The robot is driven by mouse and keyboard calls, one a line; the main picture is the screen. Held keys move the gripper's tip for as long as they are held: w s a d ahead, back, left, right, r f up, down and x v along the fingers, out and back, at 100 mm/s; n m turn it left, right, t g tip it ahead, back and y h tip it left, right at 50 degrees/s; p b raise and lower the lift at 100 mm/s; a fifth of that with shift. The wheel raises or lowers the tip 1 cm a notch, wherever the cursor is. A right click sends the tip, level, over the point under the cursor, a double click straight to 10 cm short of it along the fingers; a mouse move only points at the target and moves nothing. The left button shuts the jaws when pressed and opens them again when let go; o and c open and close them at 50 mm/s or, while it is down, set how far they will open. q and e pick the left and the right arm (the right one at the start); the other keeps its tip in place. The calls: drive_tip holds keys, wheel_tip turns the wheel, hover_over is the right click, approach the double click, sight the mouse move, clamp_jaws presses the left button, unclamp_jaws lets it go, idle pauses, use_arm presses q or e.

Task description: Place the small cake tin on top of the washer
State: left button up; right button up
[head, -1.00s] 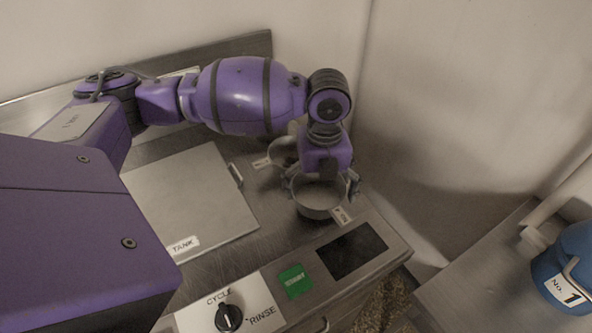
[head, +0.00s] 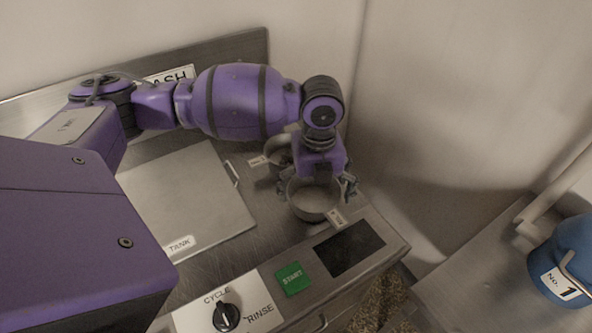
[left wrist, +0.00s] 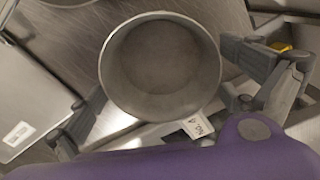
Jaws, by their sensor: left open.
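A round grey metal cake tin (head: 313,205) stands upright on the steel top of the washer (head: 262,232), near its right end. A small white tag hangs at its near side. My left gripper (head: 317,188) is open above it, with one finger on each side of the tin. In the left wrist view the same tin (left wrist: 160,70) is empty, between the spread fingers of the gripper (left wrist: 165,100). I cannot tell whether the fingers touch its wall. My right gripper is in neither view.
A second round tin (head: 279,152) stands just behind, partly hidden by my arm. The flat tank lid (head: 188,200) lies to the left. The front panel has a green start button (head: 292,278), a cycle knob (head: 227,316) and a dark display (head: 349,248). A blue container (head: 565,262) stands at right.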

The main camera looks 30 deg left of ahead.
sight(314, 204)
use_arm(q)
wheel_tip(314, 204, up, 12)
drive_tip(key=shift+p, duration=0.3)
idle(0.5)
